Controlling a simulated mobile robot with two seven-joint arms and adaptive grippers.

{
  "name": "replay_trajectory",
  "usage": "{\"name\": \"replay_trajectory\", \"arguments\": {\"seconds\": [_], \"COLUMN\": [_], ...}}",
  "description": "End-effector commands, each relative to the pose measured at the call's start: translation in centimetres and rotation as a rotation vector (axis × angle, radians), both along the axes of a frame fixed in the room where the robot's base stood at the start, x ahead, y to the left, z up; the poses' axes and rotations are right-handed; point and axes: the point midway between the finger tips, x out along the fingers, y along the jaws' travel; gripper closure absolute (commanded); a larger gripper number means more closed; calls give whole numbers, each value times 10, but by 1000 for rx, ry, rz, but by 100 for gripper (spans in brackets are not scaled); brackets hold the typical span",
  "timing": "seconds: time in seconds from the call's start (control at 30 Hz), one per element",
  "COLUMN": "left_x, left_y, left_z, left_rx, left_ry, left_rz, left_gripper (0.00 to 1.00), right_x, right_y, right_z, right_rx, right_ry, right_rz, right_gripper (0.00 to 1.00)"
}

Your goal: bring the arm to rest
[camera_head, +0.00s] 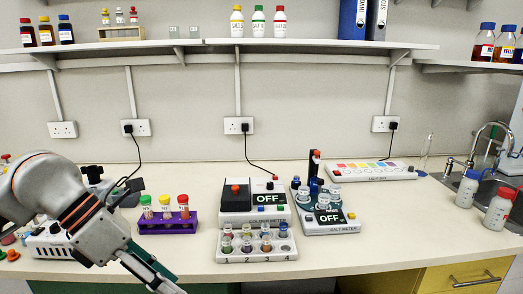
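My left arm (95,228) comes in from the left and slopes down over the front left of the bench. My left gripper (158,280) is only partly visible at the bottom edge, in front of the bench edge. Its fingertips are cut off, so I cannot tell if it is open or shut, and nothing held is visible. My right arm and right gripper are not in view.
A purple rack (168,226) with capped tubes stands close right of my arm. Right of it are a colorimeter (235,203), a four-place vial tray (257,250) and a salt meter (330,227). A device (48,243) sits behind my arm. The right front bench is clear.

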Motion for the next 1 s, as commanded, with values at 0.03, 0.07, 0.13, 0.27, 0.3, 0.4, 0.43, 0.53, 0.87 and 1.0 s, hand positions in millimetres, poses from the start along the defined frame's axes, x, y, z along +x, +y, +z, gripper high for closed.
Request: {"name": "replay_trajectory", "arguments": {"seconds": [0.03, 0.07, 0.13, 0.27, 0.3, 0.4, 0.43, 0.53, 0.87, 1.0], "left_x": [-9, -14, -25, -41, -43, -41, -38, -23, 60, 76], "left_y": [-19, -31, -59, -103, -114, -133, -137, -141, -90, -51], "left_z": [-6, -7, -7, 3, 8, 22, 26, 34, -33, -117], "left_rx": [-73, -122, -249, -516, -599, -807, -866, -1065, -1591, -1716], "left_ry": [45, 70, 136, 277, 324, 442, 479, 605, 1027, 1198], "left_rz": [-26, -39, -61, -56, -42, 23, 48, 161, 797, 1172], "left_gripper": [60, 60, 60, 60, 60, 60, 60, 60, 60, 60], "right_x": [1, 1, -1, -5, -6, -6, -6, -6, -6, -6], "right_y": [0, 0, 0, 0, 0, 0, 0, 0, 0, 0], "right_z": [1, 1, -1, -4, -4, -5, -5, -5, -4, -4], "right_rx": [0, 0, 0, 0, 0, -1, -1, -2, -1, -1], "right_ry": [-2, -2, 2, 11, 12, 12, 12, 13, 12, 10], "right_rz": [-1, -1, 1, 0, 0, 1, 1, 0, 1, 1], "right_gripper": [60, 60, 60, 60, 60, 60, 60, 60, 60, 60]}}
